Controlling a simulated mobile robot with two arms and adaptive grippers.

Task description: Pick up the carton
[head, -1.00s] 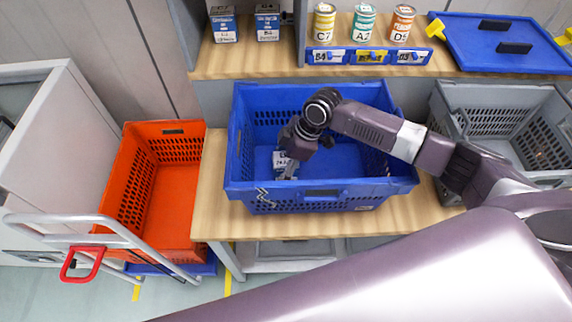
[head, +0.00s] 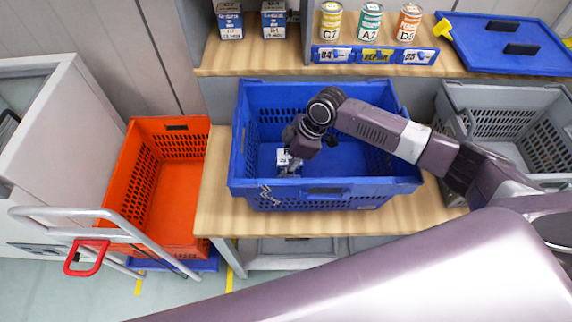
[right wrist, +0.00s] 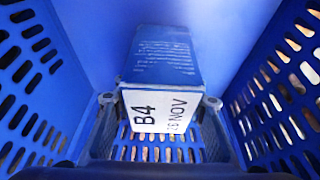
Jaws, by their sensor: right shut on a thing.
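The carton (right wrist: 163,62) is blue with a white label reading B4 and NOV. In the right wrist view it sits between the two fingers of my right gripper (right wrist: 158,112), which is shut on it. In the head view my right gripper (head: 290,166) reaches down into the blue tote (head: 325,190), and a small part of the carton's white label (head: 283,156) shows beside the fingers. The rest of the carton is hidden by the gripper. The carton is inside the tote; I cannot tell whether it touches the floor. My left gripper is not in view.
An orange tote (head: 165,190) stands on a cart at the left. A grey tote (head: 500,120) is at the right. The shelf behind holds two cartons (head: 230,20), three cans (head: 370,22) and a blue lid (head: 510,45). The tote walls surround my right gripper closely.

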